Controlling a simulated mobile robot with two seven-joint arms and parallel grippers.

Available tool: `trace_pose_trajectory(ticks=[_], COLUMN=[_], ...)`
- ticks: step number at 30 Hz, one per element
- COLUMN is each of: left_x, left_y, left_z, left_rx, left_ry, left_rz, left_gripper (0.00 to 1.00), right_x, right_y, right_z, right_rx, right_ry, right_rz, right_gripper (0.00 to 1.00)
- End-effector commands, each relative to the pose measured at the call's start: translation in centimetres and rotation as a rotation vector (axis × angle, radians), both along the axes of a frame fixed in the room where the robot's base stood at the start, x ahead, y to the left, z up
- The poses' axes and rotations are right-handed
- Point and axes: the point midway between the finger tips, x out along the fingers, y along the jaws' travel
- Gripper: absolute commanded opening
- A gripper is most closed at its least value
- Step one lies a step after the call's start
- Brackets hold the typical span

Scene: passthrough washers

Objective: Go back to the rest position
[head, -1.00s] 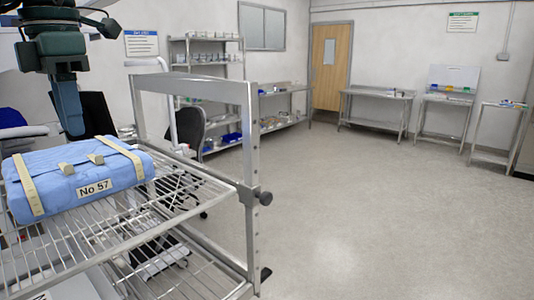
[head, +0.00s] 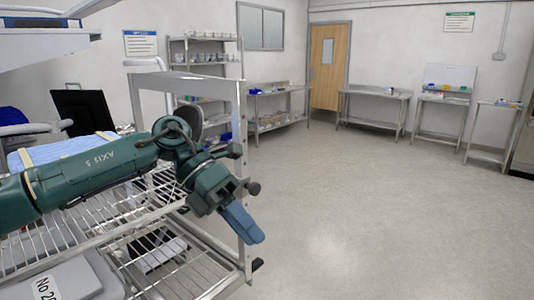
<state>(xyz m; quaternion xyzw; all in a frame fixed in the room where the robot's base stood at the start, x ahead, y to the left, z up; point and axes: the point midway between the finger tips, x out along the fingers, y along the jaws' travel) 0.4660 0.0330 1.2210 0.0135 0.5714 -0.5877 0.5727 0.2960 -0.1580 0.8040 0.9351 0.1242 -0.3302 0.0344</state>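My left gripper (head: 240,222) is in front of the wire-shelf cart's right post, pointing down and to the right. Its fingers look close together, but from this angle I cannot tell whether they are open or shut. I see nothing hanging from it. My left arm comes in from the left across the cart (head: 190,82). A blue wrapped pack with pale straps (head: 65,150) lies on the cart's upper shelf, mostly hidden behind my arm. My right gripper is out of view.
A grey item with a "No" label (head: 70,280) shows at the lower left. Open floor (head: 370,220) lies to the right. Steel tables (head: 375,95) and a wooden door (head: 330,65) stand along the back wall. Shelving (head: 205,55) stands behind the cart.

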Motion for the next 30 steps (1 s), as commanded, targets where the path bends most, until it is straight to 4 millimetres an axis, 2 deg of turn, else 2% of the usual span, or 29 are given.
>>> trace_pose_trajectory(ticks=[1, 3, 6, 10, 14, 17, 20, 23, 26, 29, 30], left_x=[-1.1, -2.2, -3.4, -4.0, -3.2, -2.0, -0.7, 0.3, 0.3, -1.1, -2.1], left_y=[-2.2, -5.0, -8.0, -10.4, -10.9, -10.1, -8.5, -6.0, -2.9, 0.5, 2.0], left_z=[-1.5, -2.4, -3.1, -3.5, -4.2, -5.8, -8.4, -12.3, -17.3, -23.2, -25.7], left_rx=[-0.096, -0.232, -0.419, -0.642, -0.836, -0.96, -1.059, -1.131, -1.171, -1.179, -1.171], left_ry=[0.075, 0.17, 0.319, 0.531, 0.759, 0.94, 1.121, 1.3, 1.473, 1.636, 1.698], left_rz=[0.006, 0.037, 0.109, 0.25, 0.44, 0.62, 0.823, 1.05, 1.301, 1.568, 1.681], left_gripper=[0.29, 0.29, 0.29, 0.29, 0.29, 0.29, 0.29, 0.29, 0.29, 0.29, 0.29], right_x=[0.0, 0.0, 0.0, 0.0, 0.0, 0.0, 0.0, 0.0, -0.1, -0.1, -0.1], right_y=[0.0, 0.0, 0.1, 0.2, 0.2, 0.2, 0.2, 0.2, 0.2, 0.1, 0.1], right_z=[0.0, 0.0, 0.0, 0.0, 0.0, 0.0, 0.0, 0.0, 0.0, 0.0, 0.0], right_rx=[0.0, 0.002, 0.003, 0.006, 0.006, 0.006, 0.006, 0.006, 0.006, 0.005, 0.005], right_ry=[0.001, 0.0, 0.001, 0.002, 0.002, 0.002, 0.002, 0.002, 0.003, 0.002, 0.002], right_rz=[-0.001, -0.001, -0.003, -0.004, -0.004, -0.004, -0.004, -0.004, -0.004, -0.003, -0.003], right_gripper=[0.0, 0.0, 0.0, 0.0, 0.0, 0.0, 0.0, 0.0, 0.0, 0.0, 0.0])
